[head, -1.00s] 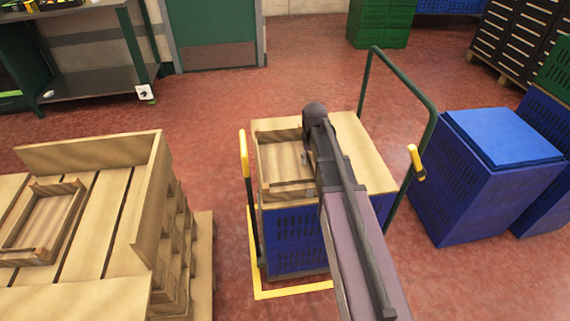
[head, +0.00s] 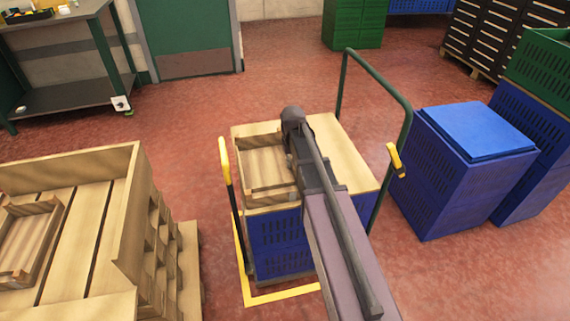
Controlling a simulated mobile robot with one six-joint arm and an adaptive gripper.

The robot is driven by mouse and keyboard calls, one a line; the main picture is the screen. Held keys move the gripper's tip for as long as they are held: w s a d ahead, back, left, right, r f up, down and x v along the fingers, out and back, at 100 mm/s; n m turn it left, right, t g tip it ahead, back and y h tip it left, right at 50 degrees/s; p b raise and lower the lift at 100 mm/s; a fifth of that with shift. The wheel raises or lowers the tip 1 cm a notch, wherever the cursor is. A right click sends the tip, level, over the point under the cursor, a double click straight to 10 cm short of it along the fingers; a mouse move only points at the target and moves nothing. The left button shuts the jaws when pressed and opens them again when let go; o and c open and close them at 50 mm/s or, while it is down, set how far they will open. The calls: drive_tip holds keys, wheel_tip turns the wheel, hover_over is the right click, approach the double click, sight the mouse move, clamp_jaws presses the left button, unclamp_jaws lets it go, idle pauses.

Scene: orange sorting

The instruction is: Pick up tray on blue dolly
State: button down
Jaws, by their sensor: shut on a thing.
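A small wooden tray (head: 265,165) with low walls sits at the left side of the pale wooden top (head: 345,150) on the dolly's stacked blue crates (head: 280,228). The dolly has a green hoop handle (head: 407,130) and a yellow-gripped bar at the left. My gripper (head: 291,160) is at the tray's right side, shut on the tray's right wall. Its fingers are mostly hidden behind my own arm, which also covers part of the wooden top. I cannot tell whether the tray is lifted off the board.
A wooden pallet box (head: 125,215) at the left holds another small wooden tray (head: 30,240). Blue crates (head: 470,170) stand close on the right. A yellow floor outline (head: 245,275) borders the dolly. Red floor is free behind it, before the green door (head: 190,35).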

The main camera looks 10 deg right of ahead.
drive_tip(key=shift+r+p, duration=4.9)
drive_tip(key=shift+r, duration=0.05)
drive_tip(key=shift+r, duration=0.1)
